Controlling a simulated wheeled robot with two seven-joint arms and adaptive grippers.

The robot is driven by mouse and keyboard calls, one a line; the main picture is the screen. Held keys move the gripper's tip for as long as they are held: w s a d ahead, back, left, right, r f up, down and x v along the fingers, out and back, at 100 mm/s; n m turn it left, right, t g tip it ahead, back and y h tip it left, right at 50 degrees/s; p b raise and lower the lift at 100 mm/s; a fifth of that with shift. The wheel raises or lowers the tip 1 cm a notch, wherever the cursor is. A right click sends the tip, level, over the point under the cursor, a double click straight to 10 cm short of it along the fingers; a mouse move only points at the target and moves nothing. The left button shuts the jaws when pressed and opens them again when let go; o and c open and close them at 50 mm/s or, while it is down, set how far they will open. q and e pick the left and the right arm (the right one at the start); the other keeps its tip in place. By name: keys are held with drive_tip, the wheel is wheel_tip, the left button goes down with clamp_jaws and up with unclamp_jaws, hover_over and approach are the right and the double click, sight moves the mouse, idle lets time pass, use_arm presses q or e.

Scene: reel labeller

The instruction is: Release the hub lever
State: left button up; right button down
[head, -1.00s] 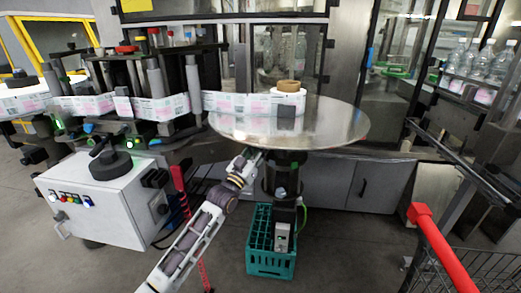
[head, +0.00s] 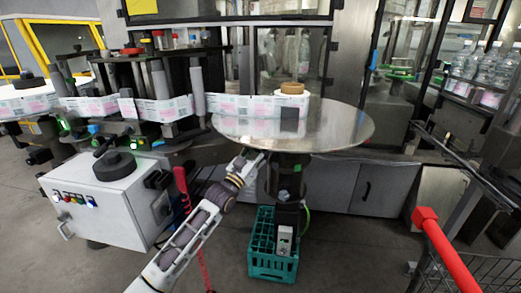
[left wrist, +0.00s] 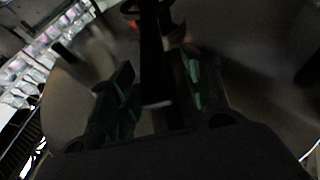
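The round metal reel disc (head: 340,125) carries a label roll with a brown core (head: 292,87) on top. My left gripper (head: 257,158) is just below the disc's near left edge, beside the dark column under it; it is small and partly hidden in the head view. In the dark left wrist view a black bar with a pale end, apparently the hub lever (left wrist: 153,70), runs between the fingers of my left gripper (left wrist: 160,92). The fingers stand apart with gaps beside the bar; contact cannot be made out. My right gripper is not in view.
A green crate (head: 262,262) stands on the floor under the disc. A white control box (head: 105,205) stands at left, with the label strip (head: 160,108) above it. A cart with a red handle (head: 440,245) is at lower right. Machine cabinets close the back.

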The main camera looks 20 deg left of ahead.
use_arm(q)
drive_tip(key=shift+d, duration=0.1)
drive_tip(key=v, duration=1.2)
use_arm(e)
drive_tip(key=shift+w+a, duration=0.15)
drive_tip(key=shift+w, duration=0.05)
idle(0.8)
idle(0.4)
